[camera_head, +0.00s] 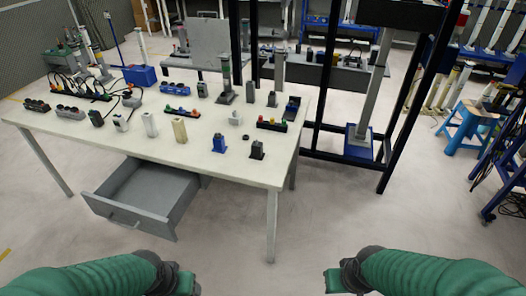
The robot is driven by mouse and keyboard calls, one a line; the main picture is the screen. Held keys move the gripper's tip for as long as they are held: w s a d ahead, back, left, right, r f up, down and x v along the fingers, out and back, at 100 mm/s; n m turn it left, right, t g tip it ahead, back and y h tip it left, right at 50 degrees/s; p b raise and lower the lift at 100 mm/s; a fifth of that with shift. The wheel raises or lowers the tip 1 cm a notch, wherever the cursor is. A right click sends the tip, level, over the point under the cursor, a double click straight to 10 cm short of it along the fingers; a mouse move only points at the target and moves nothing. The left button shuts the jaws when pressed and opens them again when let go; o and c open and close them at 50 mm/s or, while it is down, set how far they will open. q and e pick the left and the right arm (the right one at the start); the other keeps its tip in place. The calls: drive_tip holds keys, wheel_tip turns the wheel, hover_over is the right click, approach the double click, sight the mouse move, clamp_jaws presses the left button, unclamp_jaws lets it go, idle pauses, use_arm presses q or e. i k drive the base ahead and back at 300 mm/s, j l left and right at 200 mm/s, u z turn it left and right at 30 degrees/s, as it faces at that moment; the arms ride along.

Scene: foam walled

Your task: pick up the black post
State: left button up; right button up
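Several small dark upright blocks stand on the white table, and I cannot tell for certain which is the black post. One black block (257,150) stands near the table's front right edge, beside a blue block (219,144). Another black block (96,118) stands at the left, and dark ones stand farther back (202,89) and at the back right (272,99). My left gripper (187,283) and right gripper (334,281) are low at the bottom of the view, in front of the table and apart from everything on it. Their fingers are too cut off to read.
The white table (200,145) carries several connectors, a cream block (180,131) and a tall grey post (225,78). A grey drawer (146,194) juts out open below its front left. A black frame (345,168) stands at right. Floor between my arms is clear.

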sight(258, 153)
drive_tip(key=i+l+z, duration=0.1)
drive_tip(key=i+z, duration=0.35)
drive_tip(key=i, duration=1.4)
